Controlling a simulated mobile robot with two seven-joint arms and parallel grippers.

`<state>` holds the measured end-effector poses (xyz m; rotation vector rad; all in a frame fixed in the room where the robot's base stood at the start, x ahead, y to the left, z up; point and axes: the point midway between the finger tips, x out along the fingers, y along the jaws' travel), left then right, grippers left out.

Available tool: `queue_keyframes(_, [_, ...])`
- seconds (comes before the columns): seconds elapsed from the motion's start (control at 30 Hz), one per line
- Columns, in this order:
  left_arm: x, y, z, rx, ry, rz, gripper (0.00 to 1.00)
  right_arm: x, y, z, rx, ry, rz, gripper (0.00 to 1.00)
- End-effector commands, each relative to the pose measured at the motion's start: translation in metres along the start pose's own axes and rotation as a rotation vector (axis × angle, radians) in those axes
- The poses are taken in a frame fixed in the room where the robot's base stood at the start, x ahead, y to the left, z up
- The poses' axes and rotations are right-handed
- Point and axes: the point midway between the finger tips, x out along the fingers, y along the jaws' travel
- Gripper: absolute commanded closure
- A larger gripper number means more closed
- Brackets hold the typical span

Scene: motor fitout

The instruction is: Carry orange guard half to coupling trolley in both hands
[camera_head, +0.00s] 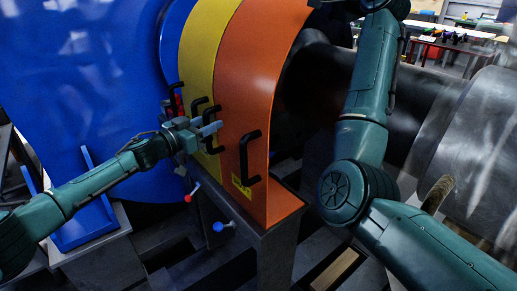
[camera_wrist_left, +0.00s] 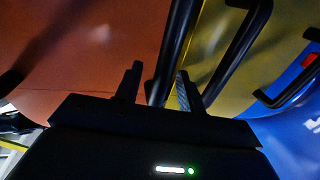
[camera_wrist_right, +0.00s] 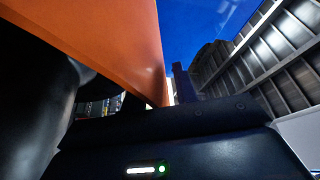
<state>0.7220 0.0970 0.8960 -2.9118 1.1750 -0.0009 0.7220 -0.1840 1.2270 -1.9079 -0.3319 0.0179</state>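The orange guard half (camera_head: 246,70) is a curved shell standing on a grey stand, beside a yellow one (camera_head: 205,45). A black handle (camera_head: 250,158) sits on its front face. My left gripper (camera_head: 208,130) is at the black handles near the orange-yellow border. In the left wrist view its fingers (camera_wrist_left: 158,88) are apart, with a black bar (camera_wrist_left: 180,50) between them. My right gripper is hidden at the head view's top edge. In the right wrist view its fingers (camera_wrist_right: 152,98) are apart at the orange guard's edge (camera_wrist_right: 130,50); contact is unclear. The coupling trolley cannot be made out.
A large blue guard (camera_head: 85,75) stands at the left, with a blue bracket (camera_head: 80,230) on a grey block below. Red (camera_head: 190,196) and blue (camera_head: 224,227) knobs stick out from the stand. A dark cylinder (camera_head: 425,105) lies at the right. Tables (camera_head: 450,45) stand far behind.

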Motion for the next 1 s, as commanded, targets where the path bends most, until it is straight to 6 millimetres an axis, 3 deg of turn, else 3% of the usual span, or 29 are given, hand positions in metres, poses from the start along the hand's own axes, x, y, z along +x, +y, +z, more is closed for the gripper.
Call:
queue_keyframes(0.27, [0.0004,0.0000,0.0000,0.000,0.000,0.000,0.62,0.0002,-0.0003,-0.0005,0.000,0.001,-0.001,0.72])
queue_keyframes(0.6, [0.0001,-0.0001,0.0001,0.000,0.000,0.000,0.89,0.0001,-0.0001,-0.0004,-0.001,0.001,0.000,1.00])
queue_keyframes(0.73, [0.0001,0.0000,0.0002,0.000,0.000,0.000,1.00,0.0001,-0.0004,-0.0004,-0.001,0.001,-0.001,1.00])
queue_keyframes(1.0, [0.0001,0.0000,0.0003,0.000,0.000,0.000,1.00,0.0001,-0.0008,-0.0003,-0.001,0.001,-0.001,1.00])
